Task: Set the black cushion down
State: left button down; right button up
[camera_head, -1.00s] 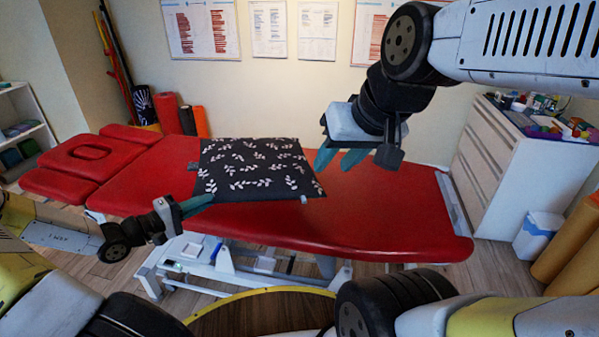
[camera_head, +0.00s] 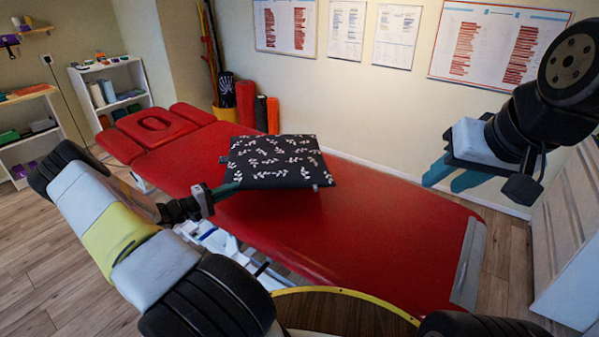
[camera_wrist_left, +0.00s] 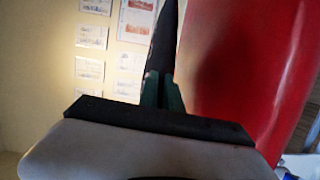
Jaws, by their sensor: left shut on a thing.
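The black cushion (camera_head: 275,162) has a white leaf pattern and shows above the middle of the red treatment table (camera_head: 370,225) in the head view. My left gripper (camera_head: 226,189) is shut on the cushion's near left edge. In the left wrist view the cushion (camera_wrist_left: 163,45) appears edge-on, as a dark strip between the green fingers of the left gripper (camera_wrist_left: 163,90). Whether its underside touches the table is hard to tell. My right gripper (camera_head: 455,177) hangs at the right, apart from the cushion, with its green fingers separated and nothing between them.
The red table has bare room to the right of the cushion and a headrest with a hole (camera_head: 155,123) at its far left. Rolled mats (camera_head: 246,103) stand behind it against the wall. Shelves (camera_head: 110,88) stand at the left, and a white cabinet (camera_head: 570,235) at the right.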

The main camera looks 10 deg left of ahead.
pick_arm(q)
jog(key=s+a+f+n+t, duration=0.1)
jog(key=s+a+f, duration=0.1)
jog(key=a, duration=0.4)
jog(key=s+a+f, duration=0.2)
jog(key=a, duration=0.3)
send_over(244, 222)
jog(key=shift+a+f+y, duration=0.25)
jog(key=shift+f+y, duration=0.05)
jog(key=shift+f, duration=0.55)
jog(key=f, duration=0.3)
jog(key=shift+d+f, duration=0.3)
jog(key=c, duration=1.8)
grip_release()
jog(key=shift+f, duration=0.1)
